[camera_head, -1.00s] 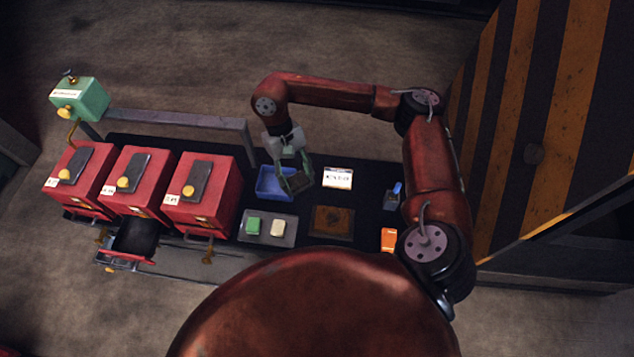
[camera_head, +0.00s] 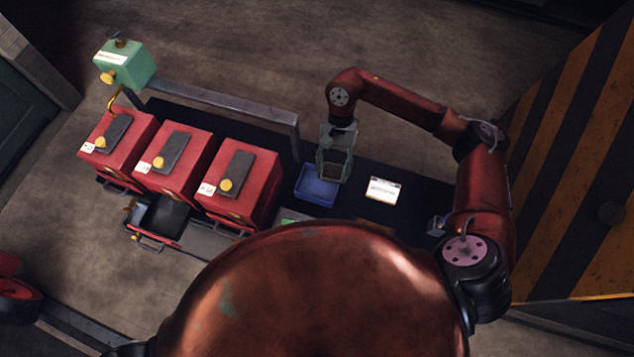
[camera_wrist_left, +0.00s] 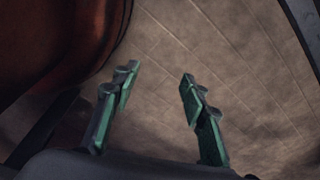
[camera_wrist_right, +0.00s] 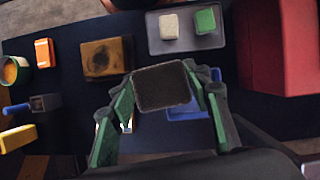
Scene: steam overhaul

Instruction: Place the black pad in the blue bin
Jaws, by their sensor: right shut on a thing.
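My right gripper (camera_head: 334,166) is above the right part of the blue bin (camera_head: 317,186) in the head view. In the right wrist view its green fingers (camera_wrist_right: 160,92) are shut on the black pad (camera_wrist_right: 162,87), a dark rectangular block held between the tips. The blue bin (camera_wrist_right: 187,107) lies behind and below the pad there, partly hidden by it and a finger. The bin's visible inside looks empty. My left gripper (camera_wrist_left: 158,82) is open and empty over the floor in the left wrist view; it is not in the head view.
Three red boxes (camera_head: 241,187) stand left of the bin. A white label card (camera_head: 383,191) lies to its right. The right wrist view shows a grey tray (camera_wrist_right: 156,44) with a cream and a green block, a brown block (camera_wrist_right: 101,60) and an orange box (camera_wrist_right: 44,52).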

